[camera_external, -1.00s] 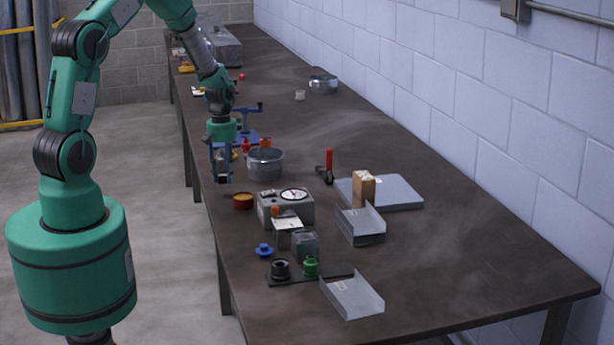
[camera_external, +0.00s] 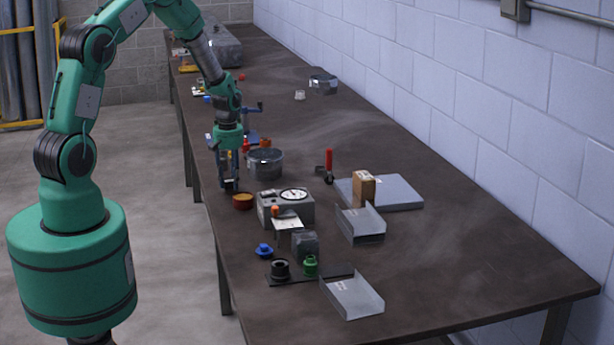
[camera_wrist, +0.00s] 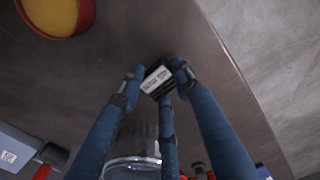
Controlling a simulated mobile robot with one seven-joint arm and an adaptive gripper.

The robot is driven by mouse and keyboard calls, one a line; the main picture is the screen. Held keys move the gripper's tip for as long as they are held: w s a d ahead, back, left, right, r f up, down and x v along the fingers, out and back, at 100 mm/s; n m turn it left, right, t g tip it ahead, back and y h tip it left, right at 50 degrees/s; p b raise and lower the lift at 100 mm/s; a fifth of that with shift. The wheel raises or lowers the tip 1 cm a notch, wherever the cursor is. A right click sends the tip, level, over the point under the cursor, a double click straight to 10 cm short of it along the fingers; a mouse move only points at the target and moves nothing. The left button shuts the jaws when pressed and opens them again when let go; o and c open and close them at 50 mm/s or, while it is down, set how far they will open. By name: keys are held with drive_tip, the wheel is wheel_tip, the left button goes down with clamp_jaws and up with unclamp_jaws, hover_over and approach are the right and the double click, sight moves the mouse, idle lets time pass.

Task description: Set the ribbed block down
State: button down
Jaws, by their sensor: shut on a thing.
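My gripper (camera_external: 229,184) points down at the left edge of the bench (camera_external: 430,250), its blue fingers low over the top. In the wrist view my gripper (camera_wrist: 158,80) is shut on a small dark block with a white label, the ribbed block (camera_wrist: 156,77). The block sits between the fingertips. In the external view the fingers mostly hide it. The frames do not clearly show whether its underside touches the bench.
A round red tin with yellow contents (camera_external: 243,201) stands close by; it also shows in the wrist view (camera_wrist: 57,14). A round metal-and-glass container (camera_external: 265,163) is to the right. A grey gauge box (camera_external: 285,207) stands nearer the camera. The bench's left edge is close.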

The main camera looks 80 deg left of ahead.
sight(230, 180)
drive_tip(key=shift+f, duration=0.25)
drive_tip(key=shift+f, duration=0.2)
drive_tip(key=c, duration=1.2)
unclamp_jaws()
drive_tip(key=shift+r, duration=0.15)
wheel_tip(230, 180, up, 12)
drive_tip(key=shift+p, duration=0.7)
